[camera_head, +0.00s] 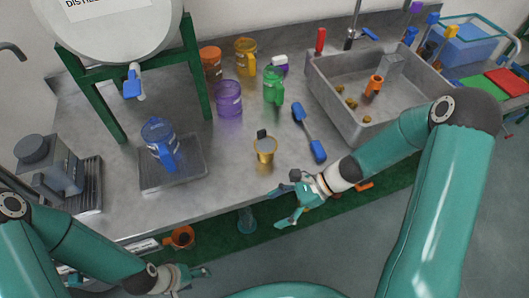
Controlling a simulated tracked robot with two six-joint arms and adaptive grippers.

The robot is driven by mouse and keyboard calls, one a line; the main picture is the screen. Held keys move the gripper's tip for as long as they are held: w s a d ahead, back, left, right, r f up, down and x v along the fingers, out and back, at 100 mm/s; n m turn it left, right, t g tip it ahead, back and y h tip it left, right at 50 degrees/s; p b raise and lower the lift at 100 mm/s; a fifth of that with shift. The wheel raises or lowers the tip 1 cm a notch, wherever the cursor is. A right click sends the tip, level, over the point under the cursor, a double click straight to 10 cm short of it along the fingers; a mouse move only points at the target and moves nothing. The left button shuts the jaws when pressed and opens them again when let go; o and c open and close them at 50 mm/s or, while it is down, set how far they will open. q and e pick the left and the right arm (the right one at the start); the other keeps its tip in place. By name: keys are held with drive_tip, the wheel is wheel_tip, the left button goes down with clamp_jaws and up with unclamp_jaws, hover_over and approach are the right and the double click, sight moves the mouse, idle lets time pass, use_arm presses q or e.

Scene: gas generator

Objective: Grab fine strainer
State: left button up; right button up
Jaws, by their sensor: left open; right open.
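A small gold strainer-like cup (264,151) with a dark tab stands on the grey counter near its front edge. It looks like the fine strainer, but its mesh is too small to make out. My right gripper (277,208) is open and empty, just in front of the counter edge, below and slightly right of the gold cup in the picture, and not touching it. My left gripper (200,277) is low in front of the counter, well away from the cup. It looks empty.
A blue jug (160,147) stands on a grey tray (190,177) to the left. A blue-ended brush (309,132) lies right of the cup. Purple (229,100) and green (273,86) jugs stand behind. A sink (335,101) is at the right.

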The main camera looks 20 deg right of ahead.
sight(264, 149)
drive_tip(key=w+d+r+m+t, duration=0.2)
drive_tip(key=w+d, duration=0.1)
drive_tip(key=d, duration=0.1)
drive_tip(key=w+d+r+m+t+b, duration=0.1)
drive_tip(key=w+d+r+m+t, duration=0.1)
drive_tip(key=d, duration=0.3)
drive_tip(key=w+d+r+m+t+b, duration=0.1)
drive_tip(key=w+d+r+t, duration=0.2)
drive_tip(key=d, duration=0.1)
drive_tip(key=shift+w+d+r+m, duration=0.1)
drive_tip(key=shift+w+d+m, duration=0.2)
drive_tip(key=shift+w+m, duration=0.1)
drive_tip(key=shift+w+a+t, duration=0.15)
drive_tip(key=shift+w+t, duration=0.15)
drive_tip(key=shift+t, duration=0.1)
drive_tip(key=x, duration=0.5)
drive_tip(key=p+x, duration=0.1)
drive_tip(key=x, duration=0.4)
drive_tip(key=shift+w+a+f, duration=0.15)
drive_tip(key=shift+f, duration=0.15)
drive_tip(key=shift+p+x, duration=0.85)
drive_tip(key=shift+x, duration=1.7)
use_arm(q)
drive_tip(key=shift+f, duration=0.25)
use_arm(e)
drive_tip(key=shift+w+f+h, duration=0.1)
drive_tip(key=shift+h, duration=0.2)
drive_tip(key=c, duration=1.3)
